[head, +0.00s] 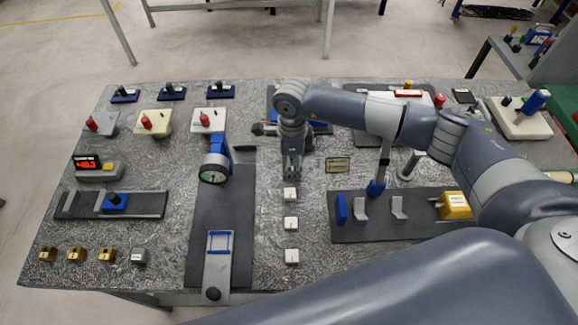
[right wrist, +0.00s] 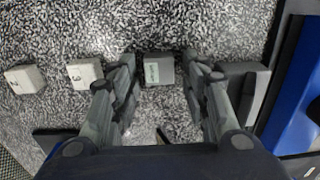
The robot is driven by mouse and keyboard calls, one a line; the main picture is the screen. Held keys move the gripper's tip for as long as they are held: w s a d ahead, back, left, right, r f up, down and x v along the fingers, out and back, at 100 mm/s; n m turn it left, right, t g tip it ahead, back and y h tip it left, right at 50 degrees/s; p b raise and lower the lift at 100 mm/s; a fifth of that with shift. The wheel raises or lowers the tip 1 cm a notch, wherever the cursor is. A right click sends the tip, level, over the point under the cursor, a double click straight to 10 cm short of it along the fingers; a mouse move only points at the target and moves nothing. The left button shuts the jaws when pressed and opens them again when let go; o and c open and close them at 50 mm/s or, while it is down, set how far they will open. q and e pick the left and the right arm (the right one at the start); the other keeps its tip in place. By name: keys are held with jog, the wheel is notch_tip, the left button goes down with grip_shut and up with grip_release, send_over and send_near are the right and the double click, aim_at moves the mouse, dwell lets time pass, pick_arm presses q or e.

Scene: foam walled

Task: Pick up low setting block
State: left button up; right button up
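The lettering is too small to read. My right gripper (right wrist: 160,88) is open, one finger to each side of the block, with gaps left. In the head view my right gripper (head: 291,178) points down at the far end of a column of white blocks; the nearest to it is a white block (head: 291,194). I cannot tell whether this is the block between the fingers. My left gripper is not in view.
Two more white blocks (head: 291,223) (head: 292,256) stand in the column towards the front. A dark grey piece (right wrist: 243,80) lies close beside the right finger. A dark mat (head: 222,195) lies left, and a fixture base (head: 375,232) right. A small plaque (head: 337,165) is nearby.

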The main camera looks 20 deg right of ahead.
grip_shut()
jog(key=shift+r, duration=0.1)
jog(key=shift+r+b, duration=0.35)
jog(key=shift+r, duration=0.05)
notch_tip(320, 180, up, 2)
jog(key=shift+w+r+b, duration=0.1)
jog(key=shift+r+b, duration=0.15)
jog(key=shift+b, duration=0.6)
jog(key=s+a+b, duration=0.1)
jog(key=s+a, duration=0.1)
jog(key=s, duration=0.2)
jog(key=s+a+r+b, duration=0.1)
jog(key=s+a, duration=0.1)
jog(key=s, duration=0.3)
jog(key=s+a+b, duration=0.2)
jog(key=s, duration=0.2)
jog(key=shift+s+a+r, duration=0.15)
jog(key=shift+a, duration=0.25)
jog(key=shift+s+a+r, duration=0.15)
jog(key=shift+s+a, duration=0.15)
jog(key=shift+s, duration=0.3)
jog(key=shift+d, duration=0.1)
